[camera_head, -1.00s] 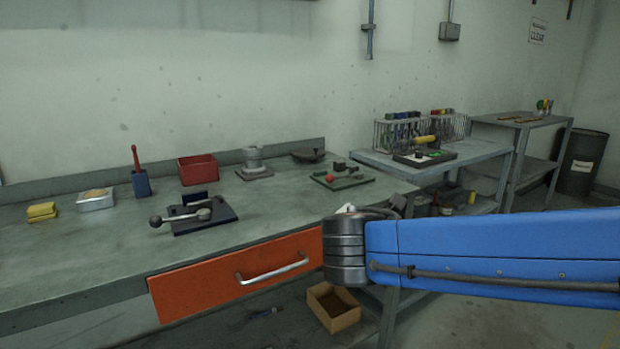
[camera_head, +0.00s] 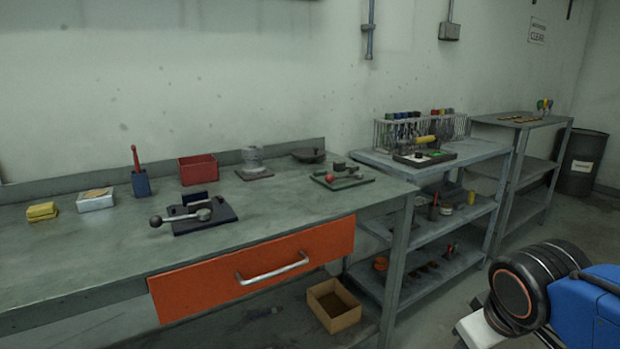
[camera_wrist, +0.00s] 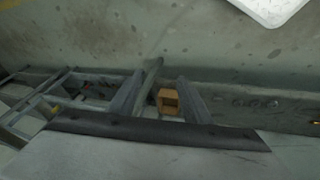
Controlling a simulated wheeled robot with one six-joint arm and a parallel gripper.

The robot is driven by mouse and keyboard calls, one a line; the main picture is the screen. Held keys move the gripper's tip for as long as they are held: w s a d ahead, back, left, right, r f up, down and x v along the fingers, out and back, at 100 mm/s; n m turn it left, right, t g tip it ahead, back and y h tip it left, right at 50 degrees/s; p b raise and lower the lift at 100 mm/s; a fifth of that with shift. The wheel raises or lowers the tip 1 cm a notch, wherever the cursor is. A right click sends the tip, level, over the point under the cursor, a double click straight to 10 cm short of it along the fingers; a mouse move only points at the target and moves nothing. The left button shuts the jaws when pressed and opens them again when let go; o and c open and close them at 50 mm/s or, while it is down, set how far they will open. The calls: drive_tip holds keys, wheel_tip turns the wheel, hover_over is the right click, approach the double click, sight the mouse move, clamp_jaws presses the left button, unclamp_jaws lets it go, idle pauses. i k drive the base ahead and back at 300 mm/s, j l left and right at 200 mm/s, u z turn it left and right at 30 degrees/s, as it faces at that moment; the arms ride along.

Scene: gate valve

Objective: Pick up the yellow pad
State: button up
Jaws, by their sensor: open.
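The yellow pad (camera_head: 42,211) lies on the workbench at its left end in the head view, just left of a small pale box. Nothing touches it and it is fully visible. My gripper (camera_wrist: 164,80) shows in the wrist view as two grey fingers spread apart with nothing between them, far from any surface. The gripper itself is out of the head view, where only part of my arm shows at lower right. The pad cannot be made out in the wrist view.
The workbench (camera_head: 110,247) also bears a pale box (camera_head: 96,201), a blue holder (camera_head: 141,183) with a red handle, a red bin (camera_head: 198,170) and a lever fixture (camera_head: 204,219). Its orange drawer (camera_head: 205,285) is at the front. A cardboard box (camera_head: 334,307) sits below.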

sight(36, 213)
drive_tip(key=u, duration=1.65)
